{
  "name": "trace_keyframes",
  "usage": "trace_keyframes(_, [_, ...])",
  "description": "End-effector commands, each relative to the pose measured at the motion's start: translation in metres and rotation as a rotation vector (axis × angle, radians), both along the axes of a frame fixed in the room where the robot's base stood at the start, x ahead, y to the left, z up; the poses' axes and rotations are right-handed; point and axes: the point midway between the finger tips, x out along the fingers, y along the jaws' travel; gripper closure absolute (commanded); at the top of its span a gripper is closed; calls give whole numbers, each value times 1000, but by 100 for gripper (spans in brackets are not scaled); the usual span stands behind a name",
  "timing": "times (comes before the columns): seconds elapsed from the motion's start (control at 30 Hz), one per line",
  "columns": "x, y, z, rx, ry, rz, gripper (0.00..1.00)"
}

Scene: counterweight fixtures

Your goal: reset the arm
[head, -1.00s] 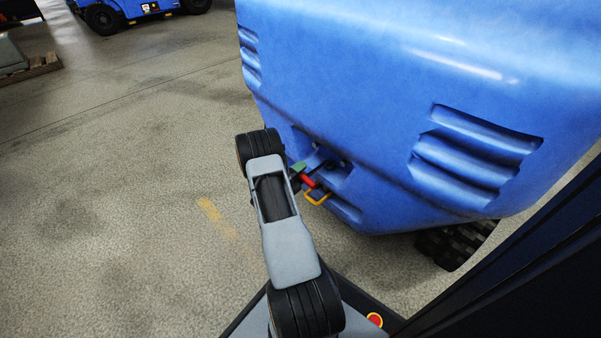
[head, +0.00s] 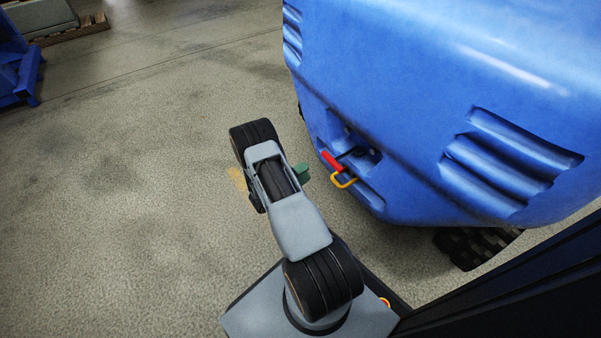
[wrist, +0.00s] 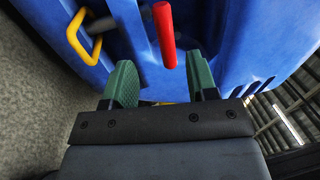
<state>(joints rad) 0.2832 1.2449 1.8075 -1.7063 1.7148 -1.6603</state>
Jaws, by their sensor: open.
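My gripper (wrist: 165,88) is open in the wrist view, with its two green fingers apart and nothing between them. In the head view one green finger (head: 301,173) shows beside my arm; the rest of the gripper is mostly hidden. A red handle (wrist: 165,35) stands in front of the fingers in the wrist view, apart from them. In the head view the red handle (head: 332,161) sits at the recess of the blue counterweight (head: 420,110). A yellow loop handle (head: 344,180) is just below it and shows at the upper left of the wrist view (wrist: 72,36).
The blue body fills the right of the head view, with a black tyre (head: 470,246) under it. Blue equipment (head: 18,65) and a pallet (head: 80,30) stand at the far left. The concrete floor (head: 130,180) on the left is clear.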

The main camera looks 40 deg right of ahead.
Motion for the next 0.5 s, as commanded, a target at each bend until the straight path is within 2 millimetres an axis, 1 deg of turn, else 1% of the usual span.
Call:
trace_keyframes(0.1, [2, 9, -1, 0, 1, 1, 47])
trace_keyframes(0.2, [2, 12, -2, 0, 0, 1, 47])
trace_keyframes(0.5, [2, 13, -3, 0, 0, 0, 47])
